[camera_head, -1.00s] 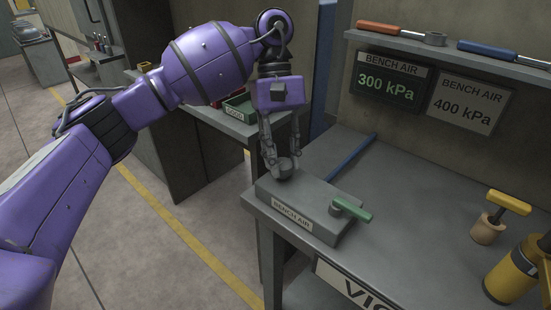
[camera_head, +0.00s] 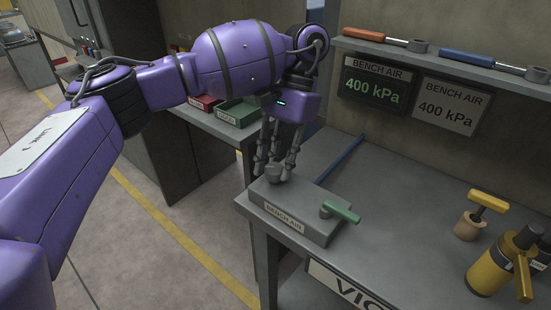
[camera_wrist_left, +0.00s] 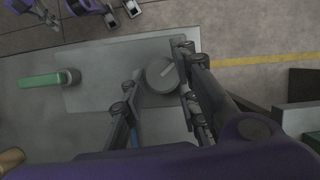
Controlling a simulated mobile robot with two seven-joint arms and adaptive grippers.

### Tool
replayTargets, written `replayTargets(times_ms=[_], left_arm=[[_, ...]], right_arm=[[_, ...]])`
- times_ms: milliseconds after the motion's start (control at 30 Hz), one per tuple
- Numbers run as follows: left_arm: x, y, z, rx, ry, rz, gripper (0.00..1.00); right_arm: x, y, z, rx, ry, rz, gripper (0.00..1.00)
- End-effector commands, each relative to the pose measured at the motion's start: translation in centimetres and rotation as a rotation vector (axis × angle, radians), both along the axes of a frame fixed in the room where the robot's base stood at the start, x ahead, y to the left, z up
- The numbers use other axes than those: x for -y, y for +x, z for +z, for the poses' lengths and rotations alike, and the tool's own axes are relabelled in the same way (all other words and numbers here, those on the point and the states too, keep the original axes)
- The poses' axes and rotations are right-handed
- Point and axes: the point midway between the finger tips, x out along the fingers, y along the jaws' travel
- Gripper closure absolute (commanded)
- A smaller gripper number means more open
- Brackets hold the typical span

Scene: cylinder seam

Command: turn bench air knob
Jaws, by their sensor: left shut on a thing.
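The bench air knob (camera_head: 273,173) is a small grey round knob on the grey BENCH AIR block (camera_head: 312,232) at the bench's left end. My left gripper (camera_head: 274,167) points down from above, shut on the knob with its fingers on either side. In the left wrist view the knob (camera_wrist_left: 162,76) shows a pale line on its top, between the fingers of my left gripper (camera_wrist_left: 159,80). The green-lit BENCH AIR display (camera_head: 376,86) reads 400 kPa. The plate (camera_head: 447,105) beside it also reads BENCH AIR 400 kPa. My right gripper is not seen in the head view.
A green-handled lever (camera_head: 341,212) sits on the same block, right of the knob. A blue bar (camera_head: 341,159) lies behind. A yellow-handled tool (camera_head: 468,226) and a yellow cylinder (camera_head: 492,271) stand at the right. A shelf (camera_head: 440,58) with tools runs above the displays. The bench middle is clear.

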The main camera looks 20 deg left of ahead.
Motion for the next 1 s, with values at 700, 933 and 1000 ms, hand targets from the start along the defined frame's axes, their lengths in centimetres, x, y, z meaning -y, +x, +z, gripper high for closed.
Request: replayTargets(times_ms=[700, 933, 1000], left_arm=[[0.74, -0.44, -0.35, -0.006, -0.012, -0.186, 0.98], [0.71, -0.47, -0.44, -0.008, -0.011, -0.185, 0.68], [0.66, -0.47, -0.43, -0.008, -0.01, -0.184, 0.59]], right_arm=[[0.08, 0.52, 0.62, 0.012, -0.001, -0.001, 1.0], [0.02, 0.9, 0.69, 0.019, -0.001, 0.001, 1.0], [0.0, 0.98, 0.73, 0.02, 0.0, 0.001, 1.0]])
